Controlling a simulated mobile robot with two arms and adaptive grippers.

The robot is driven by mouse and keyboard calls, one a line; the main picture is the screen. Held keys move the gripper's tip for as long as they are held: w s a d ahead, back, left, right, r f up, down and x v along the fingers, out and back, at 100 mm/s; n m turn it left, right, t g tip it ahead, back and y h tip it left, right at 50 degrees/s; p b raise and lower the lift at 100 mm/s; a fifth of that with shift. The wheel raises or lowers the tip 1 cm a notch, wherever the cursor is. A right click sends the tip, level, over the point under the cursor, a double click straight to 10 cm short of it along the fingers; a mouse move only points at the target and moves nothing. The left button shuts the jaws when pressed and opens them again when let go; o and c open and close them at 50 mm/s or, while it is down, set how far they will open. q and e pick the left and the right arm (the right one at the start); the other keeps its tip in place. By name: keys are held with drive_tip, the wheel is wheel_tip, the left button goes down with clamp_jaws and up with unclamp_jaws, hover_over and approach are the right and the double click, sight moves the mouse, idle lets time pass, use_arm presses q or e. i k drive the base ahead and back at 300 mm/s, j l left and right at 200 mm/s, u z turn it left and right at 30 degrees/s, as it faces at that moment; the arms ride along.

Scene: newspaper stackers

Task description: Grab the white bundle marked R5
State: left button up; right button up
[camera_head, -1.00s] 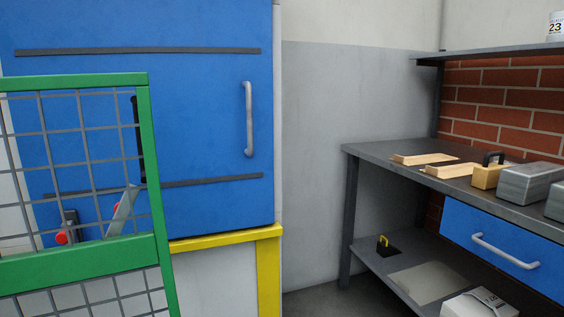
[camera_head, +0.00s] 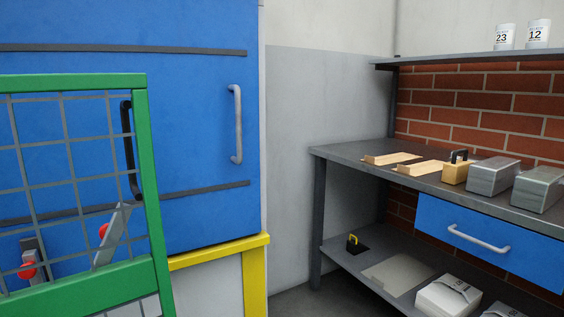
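Two white bundles lie on the lower shelf of the workbench at the lower right. The nearer-to-centre white bundle (camera_head: 447,296) has dark print on its top, too small to read as R5. The second white bundle (camera_head: 500,310) is cut off by the bottom edge, and its marking cannot be read. Neither of my grippers is in view.
A green mesh frame (camera_head: 152,190) stands close at left, before a blue cabinet (camera_head: 195,120) on a yellow frame (camera_head: 215,251). Numbered cups (camera_head: 538,34) stand above.

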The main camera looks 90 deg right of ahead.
sight(489, 177)
drive_tip(key=i+z, duration=0.1)
drive_tip(key=z, duration=3.95)
